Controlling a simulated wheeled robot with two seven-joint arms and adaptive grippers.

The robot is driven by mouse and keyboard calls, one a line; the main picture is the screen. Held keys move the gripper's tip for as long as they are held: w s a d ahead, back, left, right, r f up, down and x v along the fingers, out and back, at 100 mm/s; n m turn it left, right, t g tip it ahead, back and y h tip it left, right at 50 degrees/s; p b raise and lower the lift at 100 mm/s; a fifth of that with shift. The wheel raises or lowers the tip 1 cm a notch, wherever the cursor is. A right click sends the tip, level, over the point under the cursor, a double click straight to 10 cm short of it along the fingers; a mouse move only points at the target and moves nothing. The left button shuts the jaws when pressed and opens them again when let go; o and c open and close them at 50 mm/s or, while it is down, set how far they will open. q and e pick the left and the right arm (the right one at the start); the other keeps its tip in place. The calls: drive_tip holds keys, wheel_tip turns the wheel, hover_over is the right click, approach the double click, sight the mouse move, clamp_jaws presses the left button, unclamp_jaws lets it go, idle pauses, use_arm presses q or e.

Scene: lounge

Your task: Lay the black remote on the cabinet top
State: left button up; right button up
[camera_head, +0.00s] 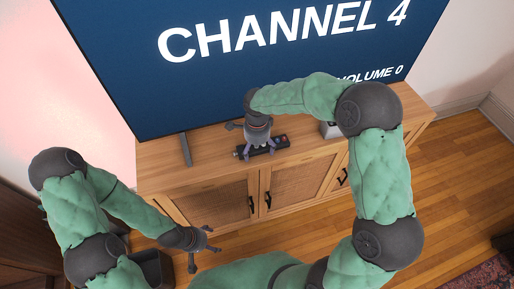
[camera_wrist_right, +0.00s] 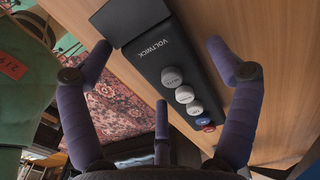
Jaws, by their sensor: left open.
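The black remote (camera_head: 281,141) lies on the wooden cabinet top (camera_head: 215,142) near its front edge, below the TV screen. In the right wrist view the remote (camera_wrist_right: 167,52) shows white, blue and red round buttons and lies along the edge. My right gripper (camera_head: 258,146) is right over the remote. In the wrist view its fingers (camera_wrist_right: 163,100) are spread, with the remote between the right-hand finger and the others; no grip on it shows. My right gripper partly hides the remote in the head view. My left gripper (camera_head: 203,247) is open and empty, low in front of the cabinet.
A large TV (camera_head: 240,70) reading "CHANNEL 4" stands at the back of the cabinet. A small light grey box (camera_head: 329,130) is right of the remote, partly behind my right arm. A dark bin (camera_head: 155,268) stands on the floor at lower left.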

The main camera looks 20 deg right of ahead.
drive_tip(key=shift+r, duration=0.15)
wheel_tip(320, 180, up, 12)
drive_tip(key=p, duration=0.3)
drive_tip(key=shift+p, duration=0.3)
